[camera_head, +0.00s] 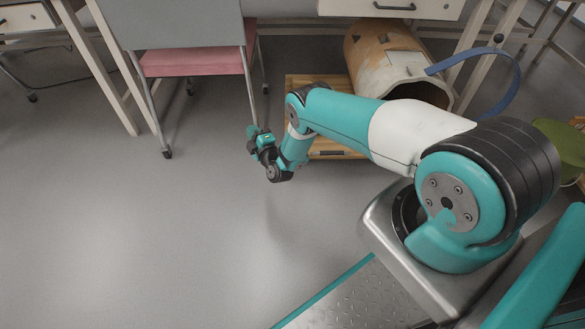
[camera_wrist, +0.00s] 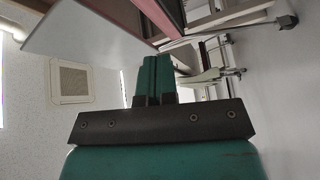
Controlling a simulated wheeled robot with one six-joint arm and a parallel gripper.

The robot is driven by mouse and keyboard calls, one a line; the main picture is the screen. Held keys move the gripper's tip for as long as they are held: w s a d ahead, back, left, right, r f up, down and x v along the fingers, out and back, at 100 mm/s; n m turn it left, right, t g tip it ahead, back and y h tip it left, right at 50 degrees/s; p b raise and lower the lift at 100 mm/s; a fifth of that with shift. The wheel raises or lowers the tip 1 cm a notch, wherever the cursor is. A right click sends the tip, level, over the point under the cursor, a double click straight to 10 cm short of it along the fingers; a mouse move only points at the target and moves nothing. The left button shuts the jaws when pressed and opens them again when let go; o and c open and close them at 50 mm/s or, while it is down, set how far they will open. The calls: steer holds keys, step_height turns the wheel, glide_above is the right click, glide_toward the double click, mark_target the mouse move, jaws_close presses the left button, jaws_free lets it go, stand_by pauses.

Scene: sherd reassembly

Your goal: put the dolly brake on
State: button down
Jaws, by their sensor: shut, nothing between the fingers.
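A low wooden platform, which looks like the dolly (camera_head: 330,80), sits on the floor under the desk in the head view, partly hidden behind my arm. A dark strip shows along its near edge; I cannot tell whether it is the brake or how it is set. A large cracked, patched clay vessel (camera_head: 385,55) lies on its side on or just behind the platform, its open end toward me. My gripper (camera_head: 252,132) is left of the platform, apart from it. In the wrist view its teal fingers (camera_wrist: 154,76) are together and empty; the dolly is not seen there.
A chair with a pink seat (camera_head: 195,62) and grey back stands left of the platform, close behind my gripper. A desk drawer (camera_head: 390,8) overhangs the vessel. A blue curved strip (camera_head: 518,85) rises at the right. Open grey floor (camera_head: 130,230) lies front left.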

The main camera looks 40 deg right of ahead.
steer(key=s+d+f+h+b, duration=0.2)
steer(key=s+d+f+h, duration=0.1)
steer(key=s+f, duration=0.6)
steer(key=s+d+f+t+h+b, duration=0.1)
steer(key=s+d+f+h+b, duration=0.2)
steer(key=s+f+h, duration=0.2)
steer(key=s+f, duration=0.3)
steer(key=s, duration=0.1)
steer(key=shift+d+f, duration=0.2)
steer(key=shift+f, duration=0.2)
steer(key=b+x, duration=1.3)
steer(key=b, duration=0.4)
steer(key=shift+w+d, duration=0.15)
steer(key=shift+w, duration=0.2)
steer(key=shift+r, duration=0.2)
